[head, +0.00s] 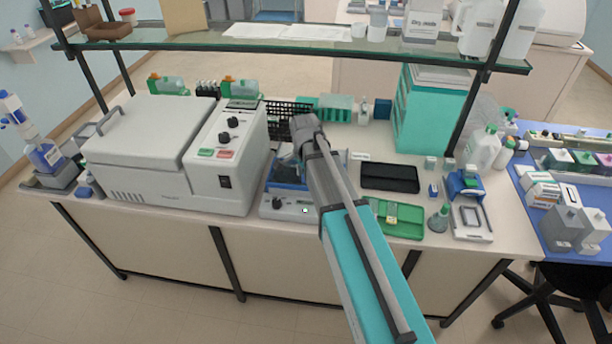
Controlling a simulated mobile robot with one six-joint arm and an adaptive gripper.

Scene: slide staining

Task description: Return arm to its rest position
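My arm, with a teal and grey link, reaches from the lower right up over the bench (130,205). Its dark grey end is above the back half of the bench, in front of the black rack (285,108). Whether anything is held does not show. The arm partly covers a small white device with a blue top (278,204).
A large white lidded machine (150,140) stands left of the arm. A black tray (389,178), green tray (400,217), blue holder (464,184) and teal cabinet (425,110) are to the right. A glass shelf (200,40) spans above the bench.

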